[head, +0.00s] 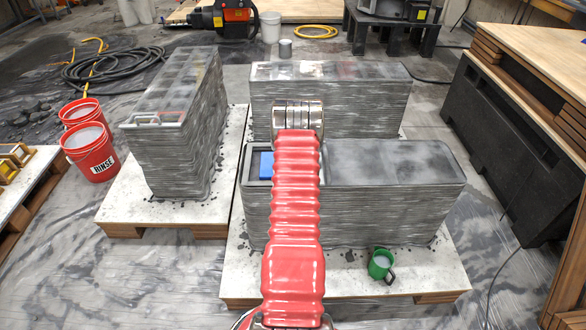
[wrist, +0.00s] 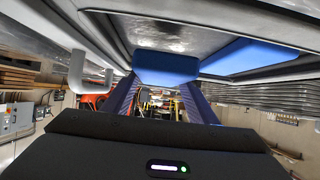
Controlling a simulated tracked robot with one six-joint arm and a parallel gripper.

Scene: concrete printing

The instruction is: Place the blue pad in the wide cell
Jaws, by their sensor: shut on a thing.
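In the wrist view my gripper (wrist: 165,80) is shut on a blue pad (wrist: 166,67), held across the fingertips close to a grey concrete surface. A second blue surface (wrist: 245,57) shows to its right, inside a pale rim. In the head view a blue piece (head: 266,165) shows in the open cell at the left end of the front concrete block (head: 350,210), just left of my red arm. I cannot tell which of the two blue pieces this is. My arm hides my gripper and part of the cell there.
A second concrete block (head: 330,95) stands close behind, and a long multi-cell block (head: 170,130) stands on the left. Red buckets (head: 90,150) stand far left, and a black barrier (head: 505,150) stands on the right.

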